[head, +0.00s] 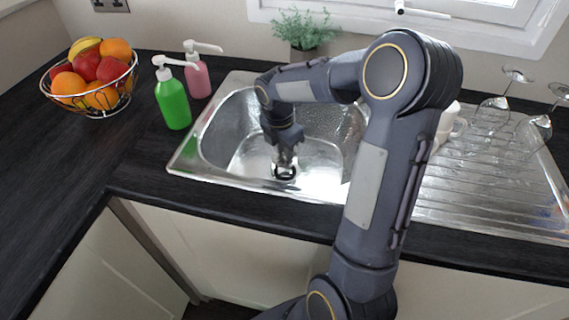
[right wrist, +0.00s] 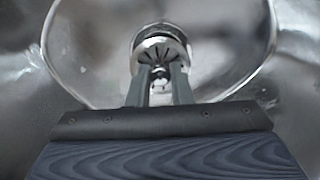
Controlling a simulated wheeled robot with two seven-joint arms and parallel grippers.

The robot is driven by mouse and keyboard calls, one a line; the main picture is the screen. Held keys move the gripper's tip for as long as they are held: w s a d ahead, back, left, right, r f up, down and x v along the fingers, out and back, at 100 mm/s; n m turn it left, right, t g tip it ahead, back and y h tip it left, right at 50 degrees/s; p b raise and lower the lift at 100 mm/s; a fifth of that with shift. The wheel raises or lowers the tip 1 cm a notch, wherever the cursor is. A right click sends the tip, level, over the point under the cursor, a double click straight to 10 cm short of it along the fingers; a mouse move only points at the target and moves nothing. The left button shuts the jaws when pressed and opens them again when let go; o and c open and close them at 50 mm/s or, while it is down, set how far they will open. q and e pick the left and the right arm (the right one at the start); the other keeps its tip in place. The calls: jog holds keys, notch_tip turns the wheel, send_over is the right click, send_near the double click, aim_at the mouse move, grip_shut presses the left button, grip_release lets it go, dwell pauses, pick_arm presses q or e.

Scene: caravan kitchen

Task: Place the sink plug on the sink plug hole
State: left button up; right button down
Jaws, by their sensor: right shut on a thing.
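My right arm reaches over the counter and down into the metal sink (head: 222,150). My right gripper (head: 285,163) is low in the basin, just above its floor. In the right wrist view the two fingers (right wrist: 159,85) are closed on a small shiny part, which I take to be the sink plug (right wrist: 160,73). Just beyond the fingertips is the round, slotted metal plug hole (right wrist: 160,42). A dark ring shows under the fingertips in the head view. I cannot tell whether the plug touches the hole. My left gripper is not in view.
Green (head: 173,104) and pink (head: 198,80) pump bottles stand left of the sink. A wire fruit bowl (head: 92,98) is further left. A plant (head: 305,32) stands behind the sink. Glasses (head: 533,130) and a white mug (head: 446,124) are on the right drainer (head: 470,205).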

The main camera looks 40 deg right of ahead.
aim_at(284, 158)
jog(key=shift+f+b, duration=0.3)
jog(key=shift+f, duration=2.25)
jog(key=shift+f, duration=0.1)
jog(key=c, duration=1.3)
grip_release()
jog(key=shift+r, duration=0.2)
notch_tip(284, 158, up, 12)
jog(key=a+p, duration=0.1)
jog(key=shift+a+p, duration=0.2)
jog(key=shift+p, duration=0.1)
jog(key=shift+s+f, duration=0.1)
